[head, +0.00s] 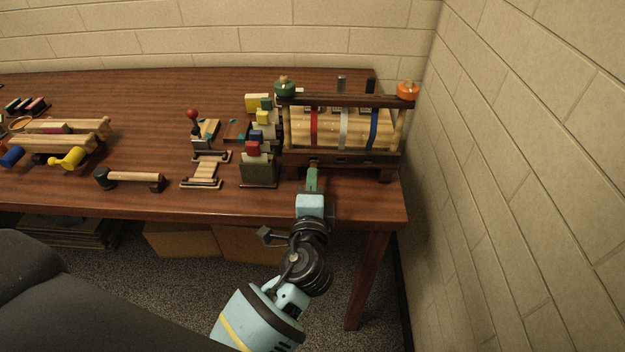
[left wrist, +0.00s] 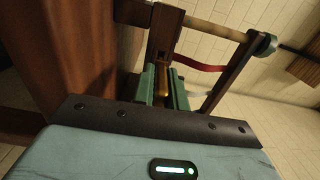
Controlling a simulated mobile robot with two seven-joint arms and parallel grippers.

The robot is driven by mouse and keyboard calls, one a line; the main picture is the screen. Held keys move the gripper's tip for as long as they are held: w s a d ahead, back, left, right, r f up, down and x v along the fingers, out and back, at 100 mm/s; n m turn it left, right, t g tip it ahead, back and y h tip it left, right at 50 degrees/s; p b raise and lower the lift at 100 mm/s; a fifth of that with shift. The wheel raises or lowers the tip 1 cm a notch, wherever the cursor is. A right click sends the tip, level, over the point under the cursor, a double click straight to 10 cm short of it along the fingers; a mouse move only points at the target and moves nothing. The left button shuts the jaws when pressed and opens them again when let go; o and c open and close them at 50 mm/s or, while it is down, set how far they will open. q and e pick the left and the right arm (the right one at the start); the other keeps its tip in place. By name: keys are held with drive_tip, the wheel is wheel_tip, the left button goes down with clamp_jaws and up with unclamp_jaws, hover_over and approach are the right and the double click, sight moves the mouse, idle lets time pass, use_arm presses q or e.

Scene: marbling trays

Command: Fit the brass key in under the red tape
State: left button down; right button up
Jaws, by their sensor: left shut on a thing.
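My left gripper (head: 312,172) is at the front of the stand, below the red tape. In the left wrist view its green fingers are shut on a brass piece (left wrist: 163,88), which looks like the brass key. Its far end is hidden by a dark wooden part. My right gripper is not in view.
A white band (head: 344,130) and a blue band (head: 374,130) sit right of the red one. Green (head: 285,88) and orange (head: 407,91) knobs top the stand. Coloured blocks (head: 258,172) crowd its left side. A brick wall is close on the right.

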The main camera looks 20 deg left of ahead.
use_arm(q)
drive_tip(key=shift+w, duration=0.1)
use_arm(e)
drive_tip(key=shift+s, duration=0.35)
use_arm(q)
drive_tip(key=shift+x, duration=0.9)
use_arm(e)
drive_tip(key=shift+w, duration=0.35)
use_arm(q)
drive_tip(key=shift+x, duration=0.85)
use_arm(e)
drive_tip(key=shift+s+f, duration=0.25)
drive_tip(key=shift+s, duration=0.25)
use_arm(q)
drive_tip(key=c, duration=1.3)
unclamp_jaws()
drive_tip(key=shift+c, duration=0.2)
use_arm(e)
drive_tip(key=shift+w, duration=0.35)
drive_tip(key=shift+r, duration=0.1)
